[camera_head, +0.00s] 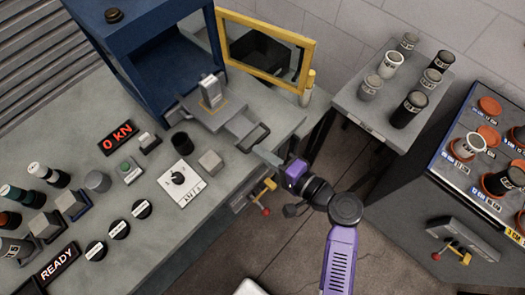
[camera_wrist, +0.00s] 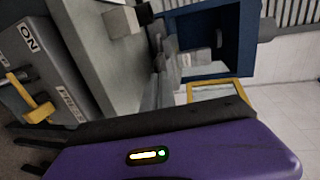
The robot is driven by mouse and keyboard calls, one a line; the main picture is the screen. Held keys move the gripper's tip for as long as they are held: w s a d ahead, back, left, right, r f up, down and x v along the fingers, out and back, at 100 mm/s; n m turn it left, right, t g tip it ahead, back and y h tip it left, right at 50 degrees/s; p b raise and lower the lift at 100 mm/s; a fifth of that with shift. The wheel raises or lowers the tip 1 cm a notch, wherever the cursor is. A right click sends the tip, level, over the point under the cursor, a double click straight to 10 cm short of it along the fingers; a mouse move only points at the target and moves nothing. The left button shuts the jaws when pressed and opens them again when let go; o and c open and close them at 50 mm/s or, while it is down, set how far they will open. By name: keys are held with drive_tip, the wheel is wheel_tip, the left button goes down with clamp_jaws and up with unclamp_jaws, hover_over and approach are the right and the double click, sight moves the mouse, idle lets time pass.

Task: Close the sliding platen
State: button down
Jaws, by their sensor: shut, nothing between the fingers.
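The sliding platen (camera_head: 205,120) is a grey plate drawn out of the blue press (camera_head: 178,75) over the bench. A small light metal piece (camera_head: 211,90) stands upright on it. The platen's dark loop handle (camera_head: 254,137) juts toward the bench's right edge. My gripper (camera_head: 266,154) is shut and empty, just below and right of the handle; I cannot tell whether it touches it. In the wrist view, my purple hand fills the bottom, and the blue press (camera_wrist: 226,50) shows at the top. The platen is hard to make out there.
A yellow-framed guard door (camera_head: 308,66) stands open right of the press. Dark and light cylinders, blocks and a dial box (camera_head: 181,184) are on the bench. A small table (camera_head: 355,112) with several labelled cylinders stands right. A red-knobbed yellow lever (camera_head: 265,197) sticks out below the bench edge.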

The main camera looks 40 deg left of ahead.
sight(200, 102)
drive_tip(key=r+b+x, duration=0.1)
drive_tip(key=b+x, duration=0.2)
drive_tip(key=x, duration=0.4)
drive_tip(key=r+b+x, duration=0.2)
drive_tip(key=b+x, duration=0.1)
drive_tip(key=x, duration=0.5)
drive_tip(key=a+r+b+x, duration=0.1)
drive_tip(key=b+x, duration=0.3)
drive_tip(key=x, duration=0.3)
drive_tip(key=shift+w+a+r, duration=0.15)
drive_tip(key=shift+w+a, duration=0.05)
drive_tip(key=shift+a, duration=0.4)
drive_tip(key=shift+a+r, duration=0.15)
drive_tip(key=shift+r, duration=0.1)
drive_tip(key=shift+r, duration=0.1)
